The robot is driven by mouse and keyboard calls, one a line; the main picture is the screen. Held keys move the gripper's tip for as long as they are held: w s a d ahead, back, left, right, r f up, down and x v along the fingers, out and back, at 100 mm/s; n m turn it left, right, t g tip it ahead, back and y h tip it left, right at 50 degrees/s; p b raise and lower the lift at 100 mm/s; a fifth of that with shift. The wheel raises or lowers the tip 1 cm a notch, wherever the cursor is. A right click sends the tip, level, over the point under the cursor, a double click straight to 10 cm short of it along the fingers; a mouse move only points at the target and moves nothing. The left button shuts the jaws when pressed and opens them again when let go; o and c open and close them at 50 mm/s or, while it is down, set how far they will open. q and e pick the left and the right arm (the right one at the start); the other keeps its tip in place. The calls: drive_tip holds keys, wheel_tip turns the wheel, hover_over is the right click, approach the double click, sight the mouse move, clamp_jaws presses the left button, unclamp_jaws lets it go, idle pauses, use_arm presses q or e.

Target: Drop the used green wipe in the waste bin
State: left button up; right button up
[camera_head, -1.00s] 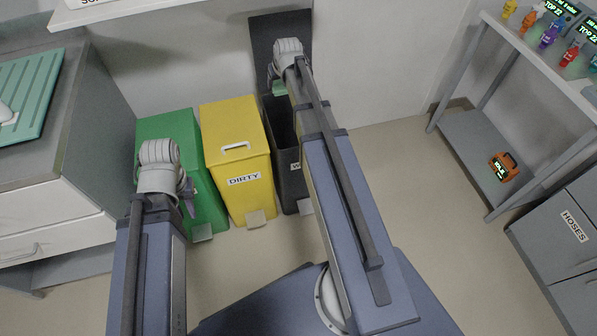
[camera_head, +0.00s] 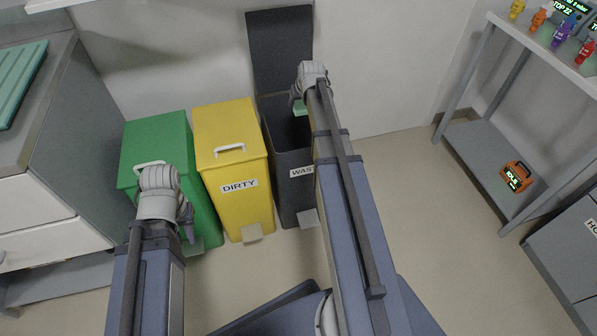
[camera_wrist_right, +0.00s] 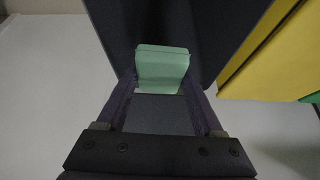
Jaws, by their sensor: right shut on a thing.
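The green wipe (camera_wrist_right: 162,68) is a pale green folded block between the fingers of my right gripper (camera_wrist_right: 160,88) in the right wrist view. In the head view the wipe (camera_head: 301,109) shows just below the right gripper (camera_head: 298,100). The waste bin (camera_head: 293,172) is dark grey, with its lid (camera_head: 281,48) raised against the wall. The wipe and right gripper appear over the bin's open top; their exact height above it is hard to tell. My left gripper (camera_head: 187,222) is in front of the green bin, its fingers partly hidden by its wrist.
A yellow bin (camera_head: 233,165) labelled DIRTY stands left of the waste bin, and a green bin (camera_head: 158,140) left of that. A grey counter (camera_head: 60,90) is at the left. A shelf rack (camera_head: 475,150) with an orange device (camera_head: 517,176) is at the right. Floor between is clear.

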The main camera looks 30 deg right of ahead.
drive_tip(key=shift+f+b, duration=2.35)
drive_tip(key=shift+f, duration=0.3)
drive_tip(key=o, duration=1.2)
drive_tip(key=shift+r, duration=0.1)
drive_tip(key=p+v, duration=0.7)
drive_tip(key=shift+s+a+r, duration=0.1)
drive_tip(key=shift+s+r, duration=0.05)
drive_tip(key=shift+r, duration=0.2)
